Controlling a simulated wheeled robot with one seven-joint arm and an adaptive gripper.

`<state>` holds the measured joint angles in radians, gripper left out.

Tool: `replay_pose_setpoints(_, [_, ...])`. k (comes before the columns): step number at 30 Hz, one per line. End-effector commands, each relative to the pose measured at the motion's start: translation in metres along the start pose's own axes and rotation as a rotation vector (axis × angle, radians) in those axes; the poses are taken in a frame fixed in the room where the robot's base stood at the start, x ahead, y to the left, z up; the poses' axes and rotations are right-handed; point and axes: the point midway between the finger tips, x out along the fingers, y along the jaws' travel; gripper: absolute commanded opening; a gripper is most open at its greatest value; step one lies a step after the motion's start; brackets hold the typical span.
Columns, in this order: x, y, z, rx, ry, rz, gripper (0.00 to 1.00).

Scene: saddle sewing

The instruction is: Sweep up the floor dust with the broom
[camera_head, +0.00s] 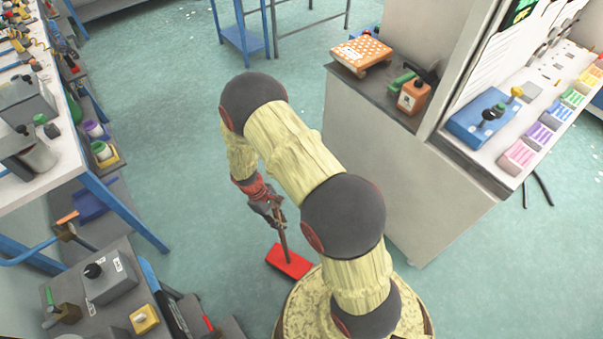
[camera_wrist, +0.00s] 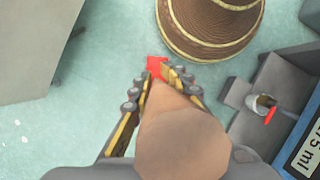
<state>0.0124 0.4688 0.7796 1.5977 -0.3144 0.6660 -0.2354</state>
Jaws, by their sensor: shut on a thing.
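The broom has a red head (camera_head: 289,261) low over the teal floor and a thin brown stick. My gripper (camera_head: 273,210) is shut on the upper part of the stick. In the wrist view the stick end (camera_wrist: 180,135) fills the space between the two fingers, and a bit of the red head (camera_wrist: 157,66) shows beyond the fingertips. I cannot tell whether the head touches the floor. White specks of dust (camera_wrist: 20,132) lie on the floor at the left of the wrist view. More pale specks (camera_head: 172,13) lie on the far floor at the top of the head view.
A white bench (camera_head: 45,170) with blue legs stands at the left. A grey unit with tools (camera_head: 120,290) is at the lower left. A grey cabinet (camera_head: 375,170) stands at the right. A blue frame (camera_head: 243,40) stands at the back. The floor between them is open.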

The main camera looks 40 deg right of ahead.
Motion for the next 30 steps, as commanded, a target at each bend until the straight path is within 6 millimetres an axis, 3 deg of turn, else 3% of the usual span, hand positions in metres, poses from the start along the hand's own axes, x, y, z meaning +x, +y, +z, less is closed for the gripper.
replay_pose_setpoints(4, [-0.006, -0.002, -0.001, 0.003, 0.002, -0.001, 0.00])
replay_pose_setpoints(8, [-0.036, -0.001, 0.008, 0.005, 0.007, 0.001, 0.00])
replay_pose_setpoints(24, [-0.079, -0.003, 0.020, 0.004, 0.003, 0.000, 0.00])
replay_pose_setpoints(30, [-0.085, -0.003, 0.021, 0.005, 0.002, -0.001, 0.00])
